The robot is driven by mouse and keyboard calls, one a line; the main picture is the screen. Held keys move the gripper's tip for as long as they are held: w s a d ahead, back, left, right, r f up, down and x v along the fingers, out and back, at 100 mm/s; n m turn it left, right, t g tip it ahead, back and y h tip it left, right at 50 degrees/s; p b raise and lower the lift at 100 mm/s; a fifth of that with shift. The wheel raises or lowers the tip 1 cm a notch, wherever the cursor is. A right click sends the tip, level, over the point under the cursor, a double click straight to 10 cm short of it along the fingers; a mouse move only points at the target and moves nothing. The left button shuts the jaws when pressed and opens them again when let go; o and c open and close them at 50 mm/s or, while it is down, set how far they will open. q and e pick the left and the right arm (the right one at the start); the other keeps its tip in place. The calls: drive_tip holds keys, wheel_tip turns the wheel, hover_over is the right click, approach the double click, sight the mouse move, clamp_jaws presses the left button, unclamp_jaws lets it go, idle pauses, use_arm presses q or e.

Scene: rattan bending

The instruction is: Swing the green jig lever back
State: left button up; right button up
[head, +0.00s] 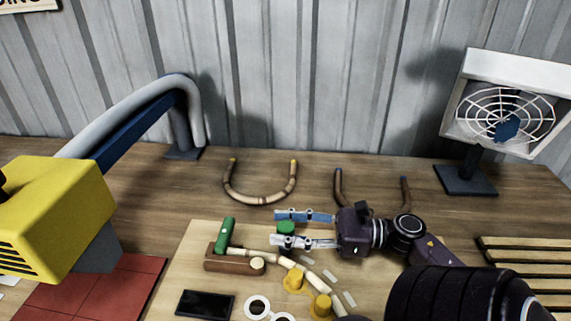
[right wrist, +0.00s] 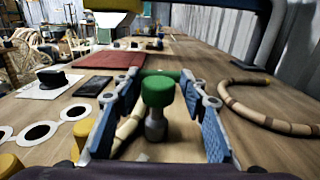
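A green knob (head: 286,228) on a short grey post stands on the light work board (head: 195,285). It shows large in the right wrist view (right wrist: 157,90). A green bar (head: 225,233) lies to its left, by a brown block (head: 232,261); in the right wrist view the bar (right wrist: 160,73) shows behind the knob. I cannot tell whether bar and knob are joined. My right gripper (head: 277,228) is open, its blue-padded fingers on either side of the knob, with gaps visible in the right wrist view (right wrist: 160,86). My left gripper is out of view.
A pale rattan rod (head: 312,274) runs past yellow pegs (head: 294,279). A bent rattan U (head: 258,199) lies behind the board. A yellow-headed device (head: 55,215) stands left, a caged fan (head: 505,112) right. A black slab (head: 205,304) and white rings (head: 257,307) lie in front.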

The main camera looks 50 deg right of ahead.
drive_tip(key=shift+s, duration=0.1)
drive_tip(key=v, duration=1.2)
drive_tip(key=shift+c, duration=0.3)
